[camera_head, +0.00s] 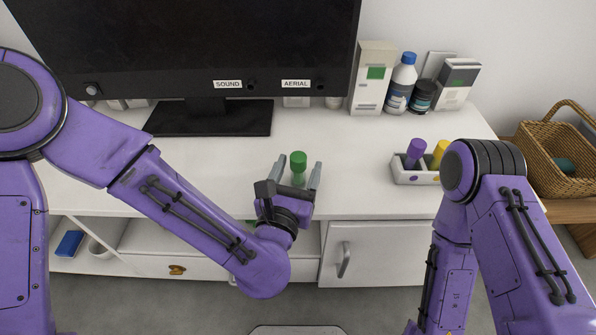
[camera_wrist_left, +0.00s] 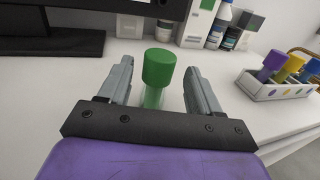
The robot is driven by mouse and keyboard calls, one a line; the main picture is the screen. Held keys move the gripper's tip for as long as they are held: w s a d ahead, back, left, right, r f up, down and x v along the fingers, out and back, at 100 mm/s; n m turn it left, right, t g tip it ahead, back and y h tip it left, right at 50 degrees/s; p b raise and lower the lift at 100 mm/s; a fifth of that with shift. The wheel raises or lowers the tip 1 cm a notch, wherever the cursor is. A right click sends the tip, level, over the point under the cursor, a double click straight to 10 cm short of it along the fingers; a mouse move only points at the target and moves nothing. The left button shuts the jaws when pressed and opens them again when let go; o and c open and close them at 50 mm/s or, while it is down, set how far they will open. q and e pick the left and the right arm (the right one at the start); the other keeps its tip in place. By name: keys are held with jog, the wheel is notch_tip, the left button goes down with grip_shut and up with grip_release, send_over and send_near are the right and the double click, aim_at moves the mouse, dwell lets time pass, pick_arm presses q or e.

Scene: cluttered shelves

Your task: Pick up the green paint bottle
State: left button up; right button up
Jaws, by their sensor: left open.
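The green paint bottle (camera_head: 298,162) stands upright on the white cabinet top, near its front edge. It has a green cap and a paler green body. In the left wrist view the bottle (camera_wrist_left: 158,72) stands between the two grey fingers, with a gap on each side. My left gripper (camera_head: 298,172) is open around it; the lower part of the bottle is hidden by the gripper. My right arm (camera_head: 480,200) comes in at the right, and its gripper is out of view.
A white holder (camera_head: 415,178) with purple (camera_head: 416,150) and yellow (camera_head: 439,152) bottles stands to the right, partly behind my right arm. A black television (camera_head: 200,50) stands behind. Boxes and medicine bottles (camera_head: 402,80) line the back right. A wicker basket (camera_head: 545,175) is far right.

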pick_arm(q)
jog(key=x, duration=0.3)
jog(key=shift+w+a, duration=0.1)
jog(key=shift+w, duration=0.3)
jog(key=c, duration=1.1)
